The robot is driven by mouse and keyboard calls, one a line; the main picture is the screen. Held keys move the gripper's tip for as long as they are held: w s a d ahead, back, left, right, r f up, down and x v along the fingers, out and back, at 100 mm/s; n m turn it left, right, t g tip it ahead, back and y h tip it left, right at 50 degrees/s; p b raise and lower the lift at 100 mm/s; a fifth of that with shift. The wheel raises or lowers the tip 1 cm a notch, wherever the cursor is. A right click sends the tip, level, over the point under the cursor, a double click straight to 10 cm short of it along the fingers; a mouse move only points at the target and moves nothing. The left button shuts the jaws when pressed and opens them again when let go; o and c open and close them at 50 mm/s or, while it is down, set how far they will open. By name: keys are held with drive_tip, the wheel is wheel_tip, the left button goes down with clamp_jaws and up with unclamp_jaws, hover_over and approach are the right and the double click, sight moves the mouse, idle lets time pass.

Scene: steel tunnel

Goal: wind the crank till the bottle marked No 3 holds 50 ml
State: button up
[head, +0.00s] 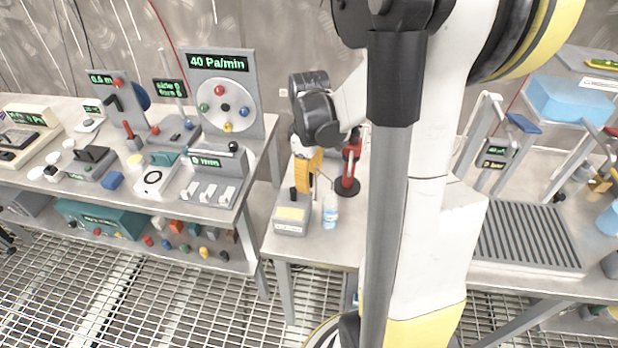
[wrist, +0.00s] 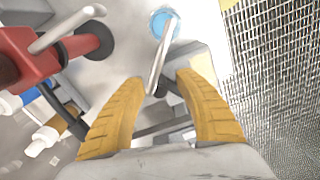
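My gripper (wrist: 161,77) has its two yellow fingers spread apart. In the head view it (head: 308,178) hangs over a grey box (head: 290,228) with a pale label. In the wrist view a bent metal rod (wrist: 157,62) passes between and beyond the fingertips, with dark parts under them; I cannot tell whether a finger touches these. A small clear bottle (head: 330,216) with blue on it stands right of the box. From above a blue round (wrist: 160,20) shows under the rod's far end. The bottle's marking and level are too small to read. I cannot tell which part is the crank.
A red device (head: 351,152) on a dark round base stands behind the bottle; in the wrist view its red body (wrist: 25,60) with a grey handle is close on the left. A crowded bench with a "40 Pa/min" panel (head: 222,92) is at left. Floor grating lies in front.

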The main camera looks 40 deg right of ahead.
wheel_tip(320, 180, up, 12)
idle(0.6)
